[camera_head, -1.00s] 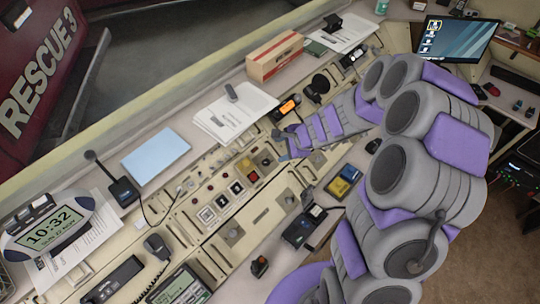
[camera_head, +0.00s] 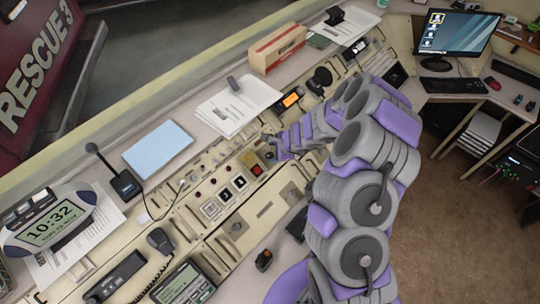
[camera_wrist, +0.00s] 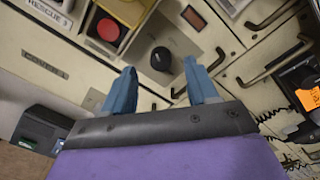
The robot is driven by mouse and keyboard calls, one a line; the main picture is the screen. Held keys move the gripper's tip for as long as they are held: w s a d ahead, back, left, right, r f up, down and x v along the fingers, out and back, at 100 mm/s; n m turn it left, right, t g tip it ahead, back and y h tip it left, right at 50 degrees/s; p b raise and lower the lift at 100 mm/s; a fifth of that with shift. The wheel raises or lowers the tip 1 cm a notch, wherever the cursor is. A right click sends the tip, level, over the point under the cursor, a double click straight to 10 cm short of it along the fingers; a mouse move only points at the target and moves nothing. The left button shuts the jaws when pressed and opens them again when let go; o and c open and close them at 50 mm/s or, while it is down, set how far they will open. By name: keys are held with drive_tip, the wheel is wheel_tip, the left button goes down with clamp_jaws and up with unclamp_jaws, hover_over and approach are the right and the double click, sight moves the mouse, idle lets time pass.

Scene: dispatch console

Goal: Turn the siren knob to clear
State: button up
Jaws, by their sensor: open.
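A round black knob (camera_wrist: 161,59) sits on a grey plate in the wrist view, beyond and between my fingertips. Which position it points to cannot be read. My gripper (camera_wrist: 159,68) is open, with its two blue-grey fingers apart on either side of the knob's line. No contact with the knob shows. In the head view my gripper (camera_head: 275,147) is over the console panel, close to the red button, and the knob is hard to make out there.
A red button (camera_wrist: 104,30) in a yellow surround is left of the knob in the wrist view. Curved dark handles (camera_wrist: 268,18) stand out at the right. A cover plate (camera_wrist: 45,65) lies at left. In the head view papers (camera_head: 237,105) lie behind the gripper.

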sight(269, 155)
drive_tip(key=x, duration=0.3)
drive_tip(key=shift+w+d+f, duration=0.15)
drive_tip(key=shift+d+f, duration=0.1)
drive_tip(key=shift+f, duration=0.15)
drive_tip(key=shift+w+d+f, duration=0.2)
drive_tip(key=shift+d+f, duration=0.05)
drive_tip(key=shift+f, duration=0.05)
drive_tip(key=shift+a+f, duration=0.15)
drive_tip(key=shift+a, duration=0.6)
drive_tip(key=c, duration=0.3)
drive_tip(key=shift+d, duration=0.4)
drive_tip(key=c, duration=0.5)
drive_tip(key=shift+c, duration=1.2)
